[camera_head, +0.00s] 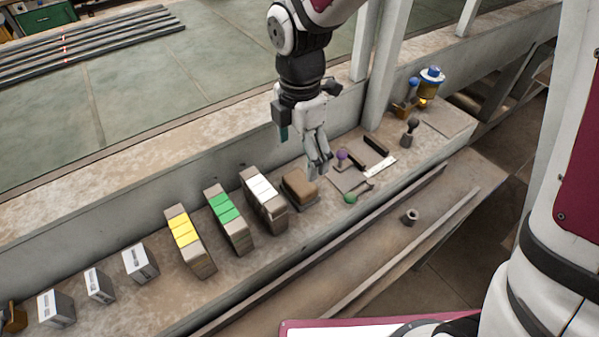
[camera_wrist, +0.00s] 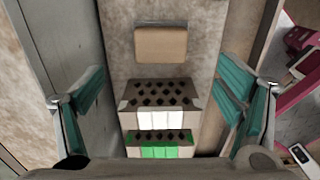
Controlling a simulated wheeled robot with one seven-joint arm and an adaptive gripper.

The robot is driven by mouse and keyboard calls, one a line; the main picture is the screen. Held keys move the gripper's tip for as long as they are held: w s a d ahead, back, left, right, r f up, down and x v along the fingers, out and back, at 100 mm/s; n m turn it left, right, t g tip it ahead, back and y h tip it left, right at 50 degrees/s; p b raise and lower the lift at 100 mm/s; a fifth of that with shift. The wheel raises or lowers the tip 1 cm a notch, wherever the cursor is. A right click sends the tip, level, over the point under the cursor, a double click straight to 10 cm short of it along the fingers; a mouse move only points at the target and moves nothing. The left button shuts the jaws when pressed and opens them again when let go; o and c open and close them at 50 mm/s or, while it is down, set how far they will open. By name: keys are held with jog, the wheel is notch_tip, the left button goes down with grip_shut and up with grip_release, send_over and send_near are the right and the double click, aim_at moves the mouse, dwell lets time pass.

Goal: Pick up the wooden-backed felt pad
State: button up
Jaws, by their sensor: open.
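The wooden-backed felt pad (camera_head: 299,187) is a brown block with a thin darker layer under it. It lies flat on the ledge, just right of the white-labelled brick. In the wrist view the pad (camera_wrist: 160,43) shows as a tan rectangle at the top centre, with clear ledge around it. My gripper (camera_head: 318,168) hangs above the ledge, pointing down, a little right of the pad in the head view. The pad is not touched.
Hollow bricks with white (camera_head: 263,186), green (camera_head: 224,207) and yellow (camera_head: 184,230) labels stand left of the pad. A purple-knobbed tool (camera_head: 342,156) and a green-knobbed tool (camera_head: 350,198) lie to the right. A wall runs behind; a lower shelf with a nut (camera_head: 409,217) lies in front.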

aim_at(299, 181)
notch_tip(299, 181, down, 9)
jog(key=shift+s+f, duration=0.1)
jog(key=shift+f, duration=0.1)
jog(key=c, duration=1.3)
